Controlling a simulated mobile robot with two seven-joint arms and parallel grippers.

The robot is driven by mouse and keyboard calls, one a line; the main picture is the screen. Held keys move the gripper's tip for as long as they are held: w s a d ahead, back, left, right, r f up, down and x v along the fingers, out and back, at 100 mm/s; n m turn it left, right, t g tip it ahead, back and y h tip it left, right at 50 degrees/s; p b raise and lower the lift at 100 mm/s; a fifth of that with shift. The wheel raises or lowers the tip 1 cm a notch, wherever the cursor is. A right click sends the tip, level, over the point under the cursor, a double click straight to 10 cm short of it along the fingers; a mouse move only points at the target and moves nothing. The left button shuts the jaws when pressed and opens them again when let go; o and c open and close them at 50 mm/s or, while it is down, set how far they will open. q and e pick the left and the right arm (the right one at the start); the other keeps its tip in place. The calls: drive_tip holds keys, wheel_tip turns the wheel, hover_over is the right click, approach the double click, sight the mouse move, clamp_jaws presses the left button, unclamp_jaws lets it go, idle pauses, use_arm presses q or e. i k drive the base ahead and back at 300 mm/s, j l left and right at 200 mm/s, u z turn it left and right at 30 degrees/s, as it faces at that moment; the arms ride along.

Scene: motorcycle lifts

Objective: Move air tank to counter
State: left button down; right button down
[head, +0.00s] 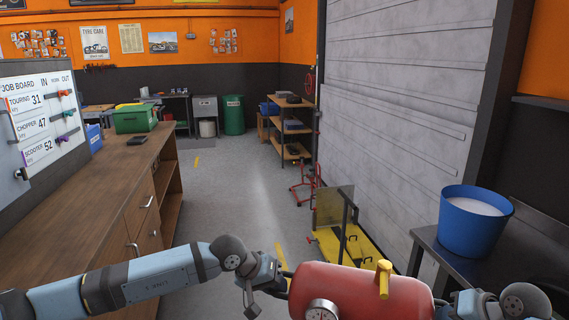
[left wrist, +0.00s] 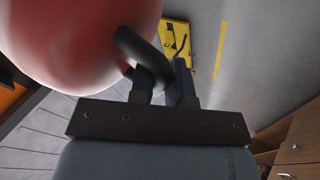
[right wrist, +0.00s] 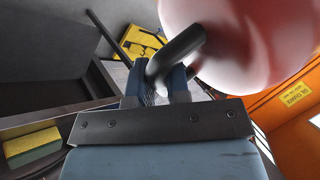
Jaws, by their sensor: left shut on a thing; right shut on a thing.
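The red air tank (head: 355,290), with a round gauge (head: 322,311) and a yellow fitting on top, is held up between my two arms at the bottom of the head view. My left gripper (head: 284,287) is shut on the dark handle (left wrist: 140,50) at the tank's left end. My right gripper (right wrist: 158,85) is shut on the dark handle (right wrist: 180,50) at the other end; the tank hides its fingers in the head view. The wooden counter (head: 95,205) runs along the left side, with a bare stretch of top.
A green box (head: 135,119) and a dark small item (head: 136,140) are on the counter's far end. A job board (head: 45,125) stands at left. A blue bucket (head: 474,222) sits on a dark bench at right. A yellow lift (head: 350,245) is ahead on the floor. The middle aisle is clear.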

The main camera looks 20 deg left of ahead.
sight(98, 190)
drive_tip(key=u, duration=3.95)
drive_tip(key=k+l, duration=0.1)
drive_tip(key=l, duration=0.85)
drive_tip(key=k+l, duration=0.15)
drive_tip(key=l, duration=0.35)
